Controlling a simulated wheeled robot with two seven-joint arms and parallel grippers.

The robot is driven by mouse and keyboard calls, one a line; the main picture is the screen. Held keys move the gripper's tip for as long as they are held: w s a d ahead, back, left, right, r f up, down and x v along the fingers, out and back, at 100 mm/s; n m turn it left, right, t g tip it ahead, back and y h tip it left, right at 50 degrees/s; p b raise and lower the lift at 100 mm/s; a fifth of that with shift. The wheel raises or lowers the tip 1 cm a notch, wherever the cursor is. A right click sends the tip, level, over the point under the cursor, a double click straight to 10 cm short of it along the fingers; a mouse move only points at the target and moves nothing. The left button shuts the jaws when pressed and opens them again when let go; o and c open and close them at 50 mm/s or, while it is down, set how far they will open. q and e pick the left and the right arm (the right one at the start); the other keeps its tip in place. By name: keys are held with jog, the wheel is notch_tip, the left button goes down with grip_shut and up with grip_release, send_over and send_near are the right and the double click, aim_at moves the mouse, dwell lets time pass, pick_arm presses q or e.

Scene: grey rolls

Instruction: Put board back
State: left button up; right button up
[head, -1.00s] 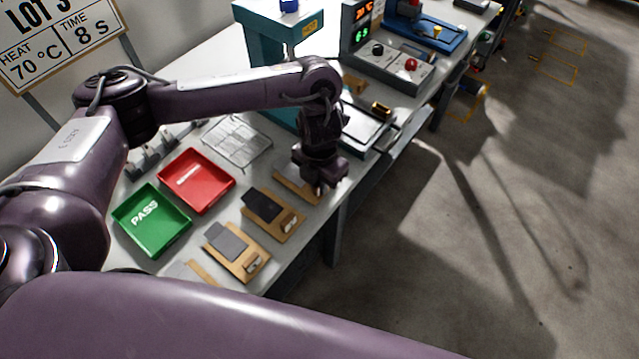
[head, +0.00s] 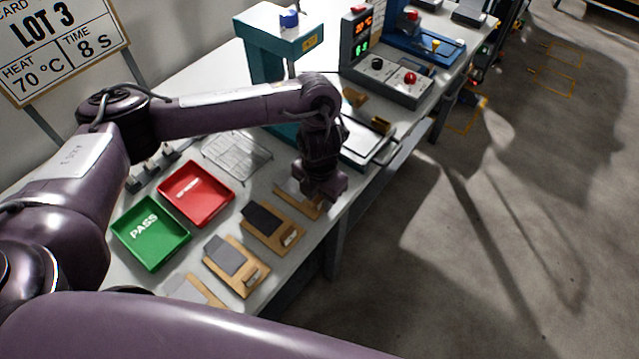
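Several tan boards lie in a row along the front edge of the workbench. One tan board with a grey pad (head: 226,256) and one with a dark pad (head: 264,219) show almost whole. A third tan board (head: 291,199) is partly covered by my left gripper (head: 322,196). Another tan piece (head: 207,291) at the near end is partly hidden by my arm. My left gripper points down over the right end of the third board. Its fingertips are hidden, so I cannot tell whether it is open or touches the board. My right gripper is not in view.
A green PASS tray (head: 150,234) and a red tray (head: 196,193) sit left of the boards. A wire rack (head: 237,153) lies behind. A teal press (head: 262,62) and a grey control box (head: 385,75) stand farther along. Open floor lies to the right.

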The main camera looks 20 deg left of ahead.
pick_arm(q)
notch_tip(320, 180, up, 12)
jog(key=p, duration=0.1)
dwell(0.8)
